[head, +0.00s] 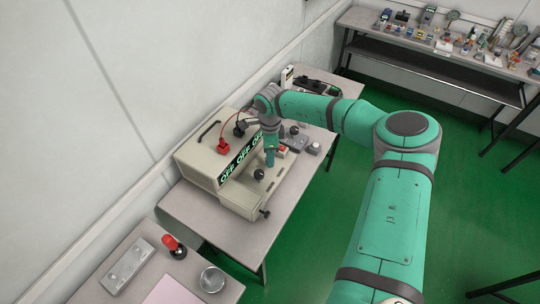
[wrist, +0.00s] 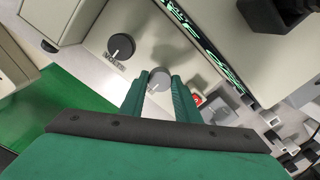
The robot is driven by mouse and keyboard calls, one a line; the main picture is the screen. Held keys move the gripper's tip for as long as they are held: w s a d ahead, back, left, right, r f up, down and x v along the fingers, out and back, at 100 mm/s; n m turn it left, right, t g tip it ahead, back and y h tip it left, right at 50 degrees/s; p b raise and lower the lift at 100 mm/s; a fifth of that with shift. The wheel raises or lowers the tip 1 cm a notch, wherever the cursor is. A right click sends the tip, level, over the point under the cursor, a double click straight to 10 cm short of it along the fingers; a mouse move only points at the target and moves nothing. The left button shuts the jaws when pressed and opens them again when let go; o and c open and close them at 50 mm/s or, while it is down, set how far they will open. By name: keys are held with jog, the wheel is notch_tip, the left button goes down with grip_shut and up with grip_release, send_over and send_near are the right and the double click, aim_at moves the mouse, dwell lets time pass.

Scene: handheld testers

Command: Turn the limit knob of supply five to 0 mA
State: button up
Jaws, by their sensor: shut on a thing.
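The beige supply (head: 200,160) stands on the near end of a grey table, and its display (head: 240,158) reads OFF in several places. My gripper (head: 270,160) is at the front panel, to the right of this knob. In the wrist view my gripper (wrist: 159,90) is shut on a grey round knob (wrist: 158,78), partly covered by the fingers. I cannot read the supply's number or the knob's setting.
A red plug (head: 223,147) with a cable sits on top of the supply. A red button (head: 283,149) and grey boxes (head: 296,141) stand close to my gripper's right. A nearer table holds a red-topped object (head: 171,243) and a glass jar (head: 212,279). Green floor lies open at right.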

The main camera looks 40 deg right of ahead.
jog(key=o, duration=1)
jog(key=shift+s+d, duration=0.1)
jog(key=shift+d, duration=0.05)
jog(key=shift+o, duration=0.2)
jog(key=shift+r, duration=0.4)
notch_tip(320, 180, up, 10)
